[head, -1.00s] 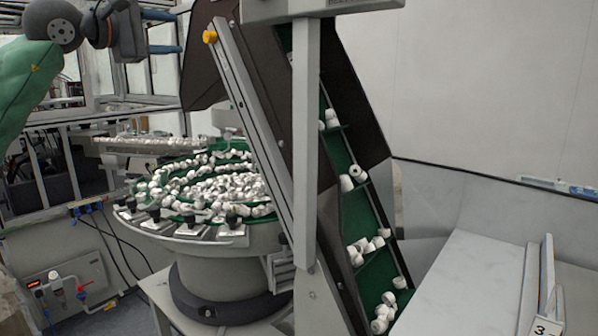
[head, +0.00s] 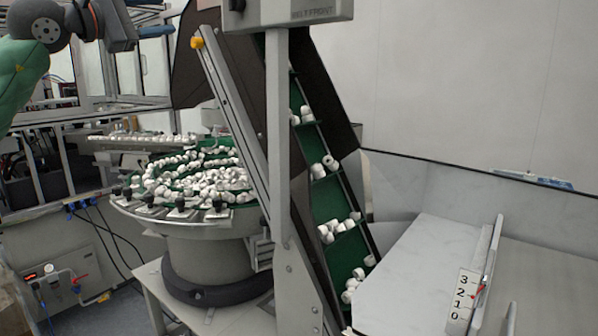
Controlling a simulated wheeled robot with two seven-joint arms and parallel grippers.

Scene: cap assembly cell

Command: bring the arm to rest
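In the head view, part of my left arm (head: 60,28) comes in at the upper left, with a green sleeve and dark grey joints. It is in the air, left of the machine and clear of the caps. Its gripper fingers do not show clearly, and I cannot tell whether it is open or shut. My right arm and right gripper are not in view.
A round bowl feeder (head: 208,238) full of white caps stands left of centre. A steep green conveyor (head: 326,200) carries caps beside a grey frame post (head: 278,140). A number scale (head: 463,295) stands on a pale surface (head: 415,270) at right.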

